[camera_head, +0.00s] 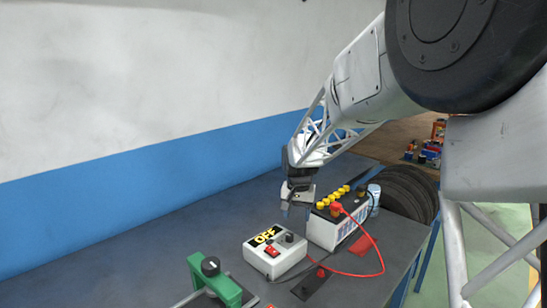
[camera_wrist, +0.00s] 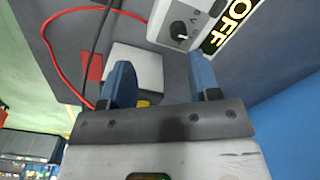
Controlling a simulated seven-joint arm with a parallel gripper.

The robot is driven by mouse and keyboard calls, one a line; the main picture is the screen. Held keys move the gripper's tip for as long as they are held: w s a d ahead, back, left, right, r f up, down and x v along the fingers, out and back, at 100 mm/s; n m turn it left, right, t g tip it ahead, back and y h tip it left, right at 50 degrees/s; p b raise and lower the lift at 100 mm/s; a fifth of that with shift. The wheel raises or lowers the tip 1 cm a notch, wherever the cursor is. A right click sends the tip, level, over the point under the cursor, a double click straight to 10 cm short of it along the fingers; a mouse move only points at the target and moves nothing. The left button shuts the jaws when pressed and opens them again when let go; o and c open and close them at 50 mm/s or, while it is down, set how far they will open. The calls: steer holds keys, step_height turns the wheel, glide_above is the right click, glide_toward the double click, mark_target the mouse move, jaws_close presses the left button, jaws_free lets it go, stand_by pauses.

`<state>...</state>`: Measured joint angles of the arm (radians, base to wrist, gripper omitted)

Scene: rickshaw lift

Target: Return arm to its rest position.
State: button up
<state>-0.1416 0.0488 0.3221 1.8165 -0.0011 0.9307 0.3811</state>
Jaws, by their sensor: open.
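My gripper (camera_head: 296,209) hangs over the workbench at the end of my arm, just left of the battery and behind the charger box. In the wrist view its two blue fingers (camera_wrist: 160,62) are spread apart with nothing held between them. The arm is stretched out from the upper right of the head view.
The white battery (camera_head: 324,232) with yellow caps stands close beside the gripper. A white charger box (camera_head: 275,262) marked OFF sits in front. A red cable (camera_head: 352,274) loops on the blue-grey bench (camera_head: 110,255). A green clamp (camera_head: 214,284) is at the front; tires (camera_head: 408,190) stand behind.

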steer(key=s+d+r+n+t, duration=0.1)
steer(key=s+d+r, duration=0.2)
steer(key=s, duration=0.7)
steer(key=s+d+r, duration=0.3)
steer(key=s+r, duration=0.1)
steer(key=s, duration=0.7)
steer(key=s+d+r+n+t, duration=0.1)
steer(key=s+d+r, duration=0.2)
steer(key=s, duration=0.7)
steer(key=s+d+f, duration=0.1)
steer(key=s+f, duration=0.1)
steer(key=s, duration=0.9)
steer(key=shift+s+d+n, duration=0.2)
steer(key=shift+d+n, duration=0.1)
